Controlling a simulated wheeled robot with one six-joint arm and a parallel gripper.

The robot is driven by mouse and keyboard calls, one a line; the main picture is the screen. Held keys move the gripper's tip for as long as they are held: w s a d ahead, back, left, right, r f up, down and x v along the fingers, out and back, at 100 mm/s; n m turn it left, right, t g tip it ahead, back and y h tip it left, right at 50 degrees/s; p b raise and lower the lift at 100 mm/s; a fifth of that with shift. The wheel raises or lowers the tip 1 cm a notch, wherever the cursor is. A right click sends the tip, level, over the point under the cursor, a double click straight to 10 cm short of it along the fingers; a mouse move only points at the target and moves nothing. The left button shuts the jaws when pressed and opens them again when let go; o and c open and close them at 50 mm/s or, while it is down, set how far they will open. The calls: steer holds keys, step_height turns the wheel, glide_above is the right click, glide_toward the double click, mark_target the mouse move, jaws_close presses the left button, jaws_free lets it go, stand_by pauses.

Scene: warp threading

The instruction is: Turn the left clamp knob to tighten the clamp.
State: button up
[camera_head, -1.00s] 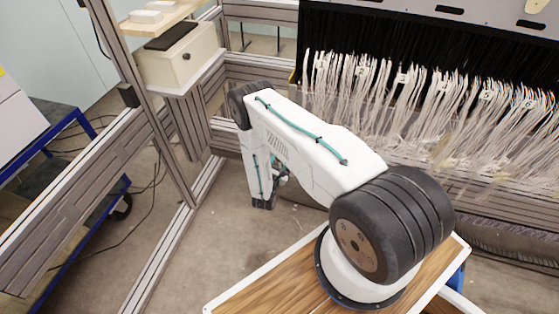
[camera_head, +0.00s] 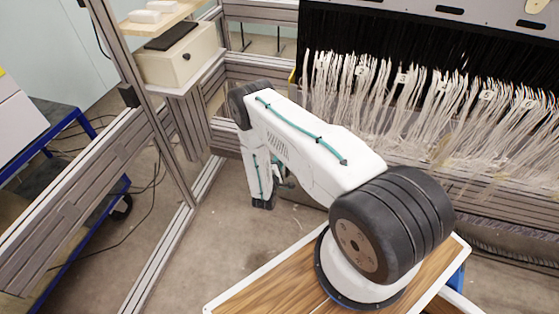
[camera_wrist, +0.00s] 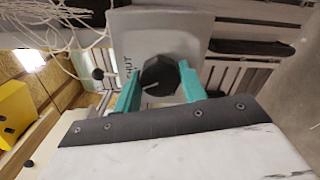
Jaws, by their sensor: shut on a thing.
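The black clamp knob (camera_wrist: 163,78) shows in the wrist view, round, with a pale pointer line on its face. It sits on a grey plate (camera_wrist: 150,32) with dark lettering, partly hidden, that ends in "UT". My gripper (camera_wrist: 159,84) has its two teal fingers on either side of the knob and is shut on it. The pointer line runs toward the lower left in the picture. In the head view my arm reaches down in front of the loom frame, and the knob and the fingertips cannot be made out there.
White warp threads (camera_head: 400,105) hang in bunches along the loom at the right. Metal frame posts (camera_head: 165,125) stand left of my arm. A beige box (camera_head: 180,57) sits on a shelf at the upper left. A yellow object (camera_wrist: 14,112) shows in the wrist view.

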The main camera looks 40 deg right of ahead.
steer(key=m, duration=0.4)
steer(key=shift+s+f+m, duration=0.1)
steer(key=shift+m, duration=0.2)
stand_by(0.3)
steer(key=o, duration=1)
steer(key=shift+c, duration=0.2)
steer(key=v, duration=0.7)
steer(key=shift+s+a, duration=0.25)
steer(key=shift+a, duration=0.1)
